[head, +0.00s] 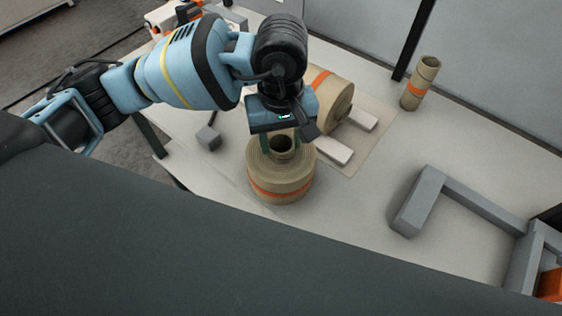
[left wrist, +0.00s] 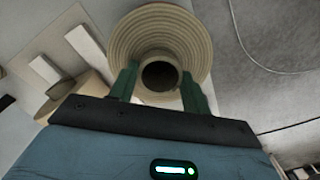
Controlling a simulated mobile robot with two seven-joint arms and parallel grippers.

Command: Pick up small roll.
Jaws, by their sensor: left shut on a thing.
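A tan paper roll with an orange band (head: 280,184) is upright near the table's near left edge, its narrow core sticking up from the top. My left gripper (head: 282,140) points down over it and is shut on this core, a finger on either side. The left wrist view shows the roll (left wrist: 188,40) end-on, with the dark core hole between the green fingers. I cannot tell whether its base is touching the table. A slim, tall roll with an orange band (head: 421,84) stands apart at the back right. My right gripper is not in view.
Another tan roll (head: 338,104) lies on its side behind the gripper, by pale blocks (head: 334,150). A grey angled frame (head: 420,200) stands at right. The table between is clear.

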